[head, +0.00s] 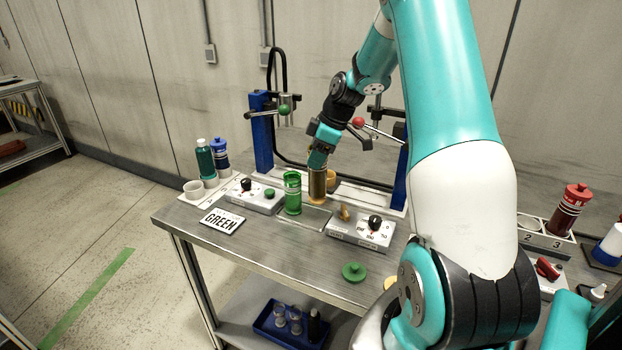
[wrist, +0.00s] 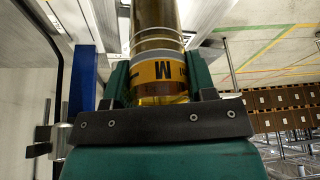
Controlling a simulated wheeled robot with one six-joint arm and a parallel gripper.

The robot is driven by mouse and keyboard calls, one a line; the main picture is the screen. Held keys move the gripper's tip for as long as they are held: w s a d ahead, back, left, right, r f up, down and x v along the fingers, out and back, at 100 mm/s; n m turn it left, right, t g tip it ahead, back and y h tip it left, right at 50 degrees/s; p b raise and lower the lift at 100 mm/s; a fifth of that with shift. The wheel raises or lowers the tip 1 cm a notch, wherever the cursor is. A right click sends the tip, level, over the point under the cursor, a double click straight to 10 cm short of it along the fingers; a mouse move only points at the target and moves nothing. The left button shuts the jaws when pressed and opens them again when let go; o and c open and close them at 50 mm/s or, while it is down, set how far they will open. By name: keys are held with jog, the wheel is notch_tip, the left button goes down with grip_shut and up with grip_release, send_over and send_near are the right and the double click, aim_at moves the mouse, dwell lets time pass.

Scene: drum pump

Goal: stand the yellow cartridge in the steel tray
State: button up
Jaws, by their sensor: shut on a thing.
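The yellow cartridge (head: 317,187) is held upright between the fingers of my gripper (head: 318,160), at the back of the bench between two control boxes. In the wrist view the cartridge (wrist: 157,40) is clear amber with an orange band marked "M", and my gripper (wrist: 158,90) is shut around that band. The steel tray (head: 316,219) is a shallow plate below and in front of it. A green cartridge (head: 292,195) stands upright just left of the yellow one. I cannot tell whether the yellow cartridge's lower end touches the tray.
A "GREEN" sign (head: 222,221) lies at the bench's left front. Control boxes stand left (head: 256,196) and right (head: 361,232). A green cap (head: 354,271) lies near the front edge. A blue post (head: 262,135) with a lever rises at the back left. Bottles stand at the far left.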

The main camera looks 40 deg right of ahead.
aim_at(315, 177)
jog(key=shift+a+f+p, duration=0.1)
jog(key=shift+f+p, duration=0.35)
jog(key=shift+f, duration=2.95)
jog(key=o, duration=1.3)
